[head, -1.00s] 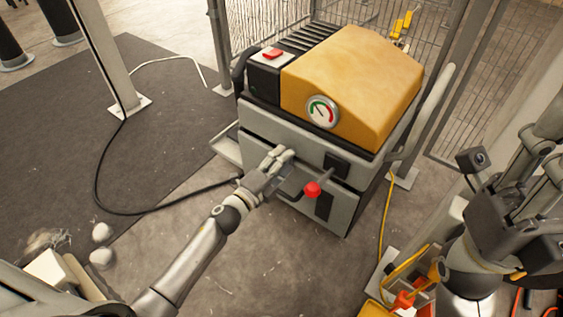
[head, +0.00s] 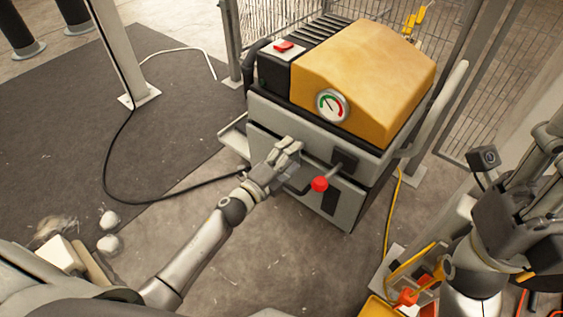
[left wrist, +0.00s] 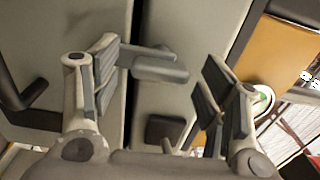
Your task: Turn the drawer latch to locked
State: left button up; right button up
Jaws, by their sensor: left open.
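The drawer front (head: 268,147) is on the grey lower part of the machine. A short grey bar, which looks like the drawer latch (left wrist: 160,68), lies across the dark seam beside the drawer in the left wrist view. My left gripper (head: 287,152) is open in front of the drawer. In the left wrist view its fingers (left wrist: 160,85) stand on either side of the bar, apart from each other. I cannot tell whether they touch it. The gripper hides the bar in the head view. My right gripper (head: 540,165) is at the right edge, its fingers unclear.
A red knob (head: 320,184) on a rod sticks out close right of my left gripper, from a black block (head: 345,160). A dark handle (left wrist: 22,98) is at the left wrist view's left. The yellow cover (head: 365,75) and gauge (head: 332,105) are above. A black cable (head: 150,213) lies left.

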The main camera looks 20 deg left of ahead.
pick_arm(q)
jog(key=v, duration=1.2)
dwell(0.3)
